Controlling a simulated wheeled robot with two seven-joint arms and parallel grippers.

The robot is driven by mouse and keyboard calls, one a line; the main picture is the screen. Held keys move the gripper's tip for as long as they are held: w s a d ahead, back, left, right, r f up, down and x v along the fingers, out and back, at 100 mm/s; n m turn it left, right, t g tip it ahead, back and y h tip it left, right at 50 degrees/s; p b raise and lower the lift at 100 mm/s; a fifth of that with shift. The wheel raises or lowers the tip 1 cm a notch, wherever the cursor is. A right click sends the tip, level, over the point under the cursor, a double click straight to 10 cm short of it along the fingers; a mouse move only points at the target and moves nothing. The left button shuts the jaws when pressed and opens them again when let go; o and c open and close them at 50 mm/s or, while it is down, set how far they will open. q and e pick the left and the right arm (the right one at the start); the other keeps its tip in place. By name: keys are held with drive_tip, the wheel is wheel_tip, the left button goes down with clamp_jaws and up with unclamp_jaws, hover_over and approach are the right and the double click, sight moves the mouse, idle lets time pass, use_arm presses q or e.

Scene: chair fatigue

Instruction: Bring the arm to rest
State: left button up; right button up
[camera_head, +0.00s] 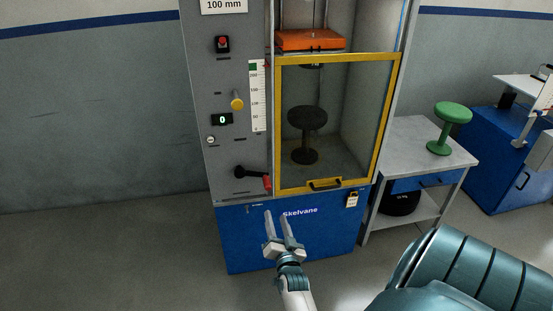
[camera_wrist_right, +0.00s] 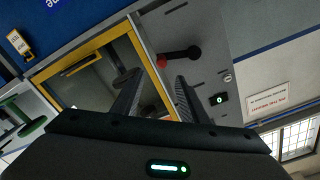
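My right gripper (camera_head: 276,213) is open and empty, in front of the blue base of the test machine. In the right wrist view its two dark fingers (camera_wrist_right: 157,92) stand apart with nothing between them. The grey machine (camera_head: 230,75) has a yellow-framed clear door (camera_head: 330,125), which looks shut. Behind it a dark stool (camera_head: 306,120) stands upright on the chamber floor, under an orange block (camera_head: 309,40). A black lever with a red end (camera_head: 254,174) is on the panel above my gripper; it also shows in the wrist view (camera_wrist_right: 180,55). My left gripper is out of view.
The panel has a red button (camera_head: 222,43), a yellow knob (camera_head: 237,101) and a display reading 0 (camera_head: 222,119). A grey table (camera_head: 405,145) with a green stool (camera_head: 447,125) stands at right. Bare floor (camera_head: 110,255) lies to the left.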

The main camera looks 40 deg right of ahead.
idle(0.3)
drive_tip(key=s+a+f+n+g+y, duration=0.2)
drive_tip(key=a+f+n+y, duration=0.2)
drive_tip(key=a+f, duration=0.65)
drive_tip(key=s+a+f+n+g+y, duration=0.1)
drive_tip(key=s+a+f+n+y, duration=0.25)
drive_tip(key=a+f, duration=0.7)
drive_tip(key=s+a+f+n+g+y, duration=0.2)
drive_tip(key=s+a+f+n+g, duration=0.1)
drive_tip(key=s+f, duration=0.8)
drive_tip(key=s+a+f+n+g+y, duration=0.1)
drive_tip(key=s+a+f+n+g, duration=0.3)
drive_tip(key=s+f, duration=0.7)
drive_tip(key=s+a+n, duration=0.1)
drive_tip(key=s+a, duration=0.1)
drive_tip(key=s, duration=0.4)
drive_tip(key=shift+a+y, duration=0.2)
drive_tip(key=shift+y, duration=0.15)
drive_tip(key=shift+n, duration=0.25)
drive_tip(key=shift+c, duration=1.1)
drive_tip(key=shift+d, duration=0.1)
